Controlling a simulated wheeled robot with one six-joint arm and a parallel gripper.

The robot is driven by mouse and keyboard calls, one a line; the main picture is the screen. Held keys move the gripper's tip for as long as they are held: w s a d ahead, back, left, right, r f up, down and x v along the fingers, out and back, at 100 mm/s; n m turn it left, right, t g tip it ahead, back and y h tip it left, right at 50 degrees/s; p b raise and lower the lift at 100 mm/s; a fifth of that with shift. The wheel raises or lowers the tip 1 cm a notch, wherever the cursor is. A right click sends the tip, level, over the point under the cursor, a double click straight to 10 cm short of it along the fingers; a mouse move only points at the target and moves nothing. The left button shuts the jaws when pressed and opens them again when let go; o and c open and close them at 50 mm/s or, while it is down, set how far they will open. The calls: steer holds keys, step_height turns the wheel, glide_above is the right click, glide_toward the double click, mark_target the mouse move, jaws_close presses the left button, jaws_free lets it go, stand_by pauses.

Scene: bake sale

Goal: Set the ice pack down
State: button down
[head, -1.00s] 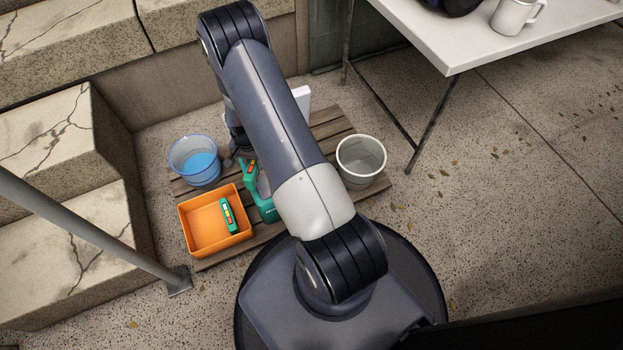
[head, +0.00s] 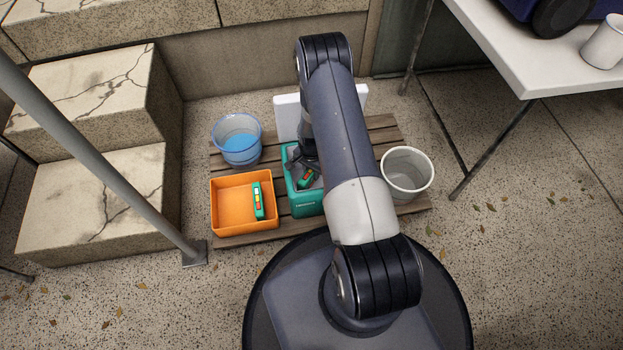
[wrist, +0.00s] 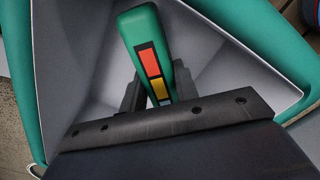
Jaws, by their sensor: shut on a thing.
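The ice pack (wrist: 149,50) is a green block with a red, yellow and dark label strip. My gripper (wrist: 157,92) is shut on it, one finger on each side. In the head view the held ice pack (head: 306,179) is at the mouth of the teal cooler (head: 307,205), below my gripper (head: 308,168). The cooler's grey inner walls surround the pack in the wrist view, with the teal rim (wrist: 52,90) around them. The pack's lower end and any contact with the cooler floor are hidden. My arm covers the cooler's right side.
An orange bin (head: 222,228) holds a similar green block (head: 258,201). A blue bucket (head: 238,150) with blue contents stands behind it. A whitish bucket (head: 407,190) stands right, all on the slatted pallet (head: 250,241). A white panel (head: 288,112) rises behind the cooler. Stone steps are left, a table right.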

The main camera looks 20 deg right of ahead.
steer(key=shift+f+b, duration=0.7)
steer(key=shift+f, duration=1.15)
steer(key=shift+f, duration=0.1)
steer(key=shift+f, duration=0.15)
steer(key=c, duration=1.1)
jaws_free()
step_height(320, 180, up, 12)
steer(key=p, duration=0.5)
steer(key=shift+r, duration=0.25)
